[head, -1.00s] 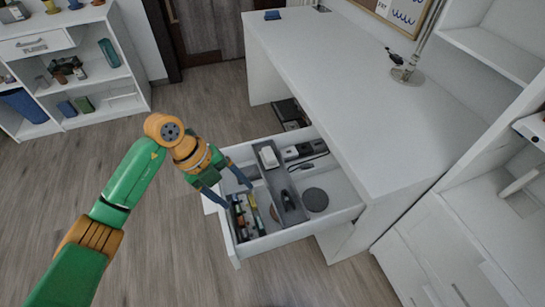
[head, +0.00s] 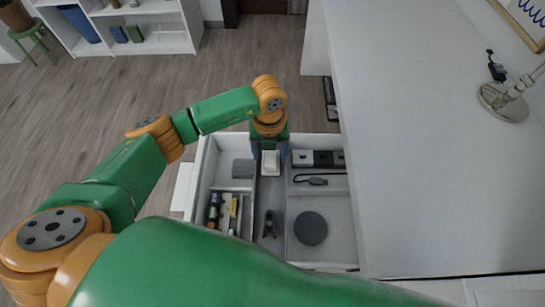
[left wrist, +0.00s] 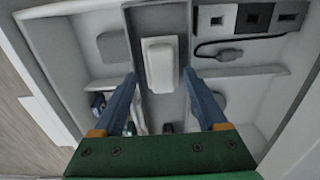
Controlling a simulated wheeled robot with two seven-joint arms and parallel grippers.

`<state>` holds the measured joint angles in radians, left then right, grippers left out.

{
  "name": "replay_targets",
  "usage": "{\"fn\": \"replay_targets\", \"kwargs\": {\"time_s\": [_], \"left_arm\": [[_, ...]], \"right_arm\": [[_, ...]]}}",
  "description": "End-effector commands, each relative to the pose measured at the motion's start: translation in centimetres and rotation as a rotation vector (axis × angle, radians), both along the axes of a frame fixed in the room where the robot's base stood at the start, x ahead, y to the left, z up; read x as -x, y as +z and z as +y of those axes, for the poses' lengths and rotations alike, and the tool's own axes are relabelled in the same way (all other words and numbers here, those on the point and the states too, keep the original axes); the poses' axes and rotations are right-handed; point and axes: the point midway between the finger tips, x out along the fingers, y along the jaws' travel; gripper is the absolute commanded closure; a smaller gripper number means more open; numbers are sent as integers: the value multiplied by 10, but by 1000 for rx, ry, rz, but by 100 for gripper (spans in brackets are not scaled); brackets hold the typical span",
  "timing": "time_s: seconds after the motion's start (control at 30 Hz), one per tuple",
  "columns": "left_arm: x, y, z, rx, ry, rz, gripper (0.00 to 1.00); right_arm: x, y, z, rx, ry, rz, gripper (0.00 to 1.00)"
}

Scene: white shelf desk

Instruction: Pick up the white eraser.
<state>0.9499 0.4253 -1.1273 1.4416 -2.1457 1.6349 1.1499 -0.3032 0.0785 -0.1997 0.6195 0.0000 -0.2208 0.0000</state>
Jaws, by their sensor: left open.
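The white eraser (head: 270,166) lies in the narrow grey middle compartment of the open desk drawer (head: 203,160), near that compartment's far end. The left wrist view shows it as a pale rounded block (left wrist: 160,66). My left gripper (head: 270,153) is over the far end of this compartment, pointing down. Its two blue fingers are spread and empty in the left wrist view (left wrist: 160,76), one to each side of the eraser's near end. I cannot tell how far above the eraser the fingertips are. My right gripper is not in view.
A grey block (head: 243,168) and several small coloured items (head: 225,212) lie in the left compartments. A black item (head: 269,224) shares the eraser's compartment. A dark disc (head: 310,228), a cable (head: 318,180) and dark boxes (head: 323,158) are on the right. The white desktop (head: 420,150) overhangs nearby.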

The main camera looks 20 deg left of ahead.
Motion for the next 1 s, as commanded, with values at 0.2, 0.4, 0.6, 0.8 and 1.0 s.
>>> {"fn": "replay_targets", "kwargs": {"time_s": [0.2, 0.4, 0.6, 0.8, 1.0], "left_arm": [[0, -13, 0, 0, -1, -2, 25], [0, -12, 0, 1, 0, -1, 55], [0, -12, 0, 1, 0, -1, 100], [0, -12, 0, 1, 0, -1, 100], [-1, 1, -1, 3, -2, -4, 100]], "right_arm": [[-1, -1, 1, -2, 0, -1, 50], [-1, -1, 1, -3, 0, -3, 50], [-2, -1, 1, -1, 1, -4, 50], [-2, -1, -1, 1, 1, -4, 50], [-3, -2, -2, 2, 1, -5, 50]]}}
